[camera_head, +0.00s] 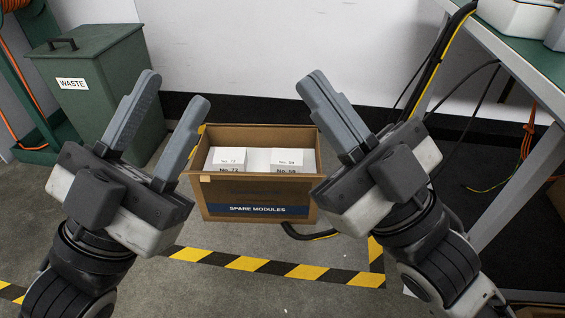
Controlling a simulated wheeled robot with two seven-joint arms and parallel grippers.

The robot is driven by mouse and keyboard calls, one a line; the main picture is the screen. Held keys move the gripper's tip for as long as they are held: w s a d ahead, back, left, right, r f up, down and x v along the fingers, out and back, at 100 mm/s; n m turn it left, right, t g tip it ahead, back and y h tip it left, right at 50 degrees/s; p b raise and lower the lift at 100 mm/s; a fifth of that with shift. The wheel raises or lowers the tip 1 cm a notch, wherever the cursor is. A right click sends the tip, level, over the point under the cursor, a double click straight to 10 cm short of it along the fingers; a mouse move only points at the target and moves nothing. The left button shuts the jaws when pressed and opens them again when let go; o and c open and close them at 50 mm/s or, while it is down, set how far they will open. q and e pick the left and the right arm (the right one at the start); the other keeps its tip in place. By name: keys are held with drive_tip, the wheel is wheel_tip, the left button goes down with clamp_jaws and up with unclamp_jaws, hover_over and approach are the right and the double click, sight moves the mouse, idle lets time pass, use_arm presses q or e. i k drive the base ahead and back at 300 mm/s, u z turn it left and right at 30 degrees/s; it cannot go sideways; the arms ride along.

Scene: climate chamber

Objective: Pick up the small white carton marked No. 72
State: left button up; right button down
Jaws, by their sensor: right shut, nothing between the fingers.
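The small white carton marked No. 72 (226,163) stands in the left part of an open brown cardboard box (262,193) labelled SPARE MODULES. Its top and upper front show; the box front hides its lower part. A similar white carton (289,162) stands to its right, its number too small to read surely. My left gripper (174,88) is raised to the left of the box, its two fingers apart with nothing between them. My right gripper (313,80) is raised at the box's right side, its fingers together and empty. Neither gripper holds the carton.
A green waste bin (99,85) stands at the back left. A green-topped table (515,50) with a pale leg is on the right, with cables hanging beside it. Yellow-black floor tape (270,267) runs in front of the box. The floor near the box's front is mostly clear.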

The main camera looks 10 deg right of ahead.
sight(225, 159)
drive_tip(key=u, duration=1.75)
drive_tip(key=i, duration=2.6)
drive_tip(key=z, duration=2.9)
drive_tip(key=i, duration=0.5)
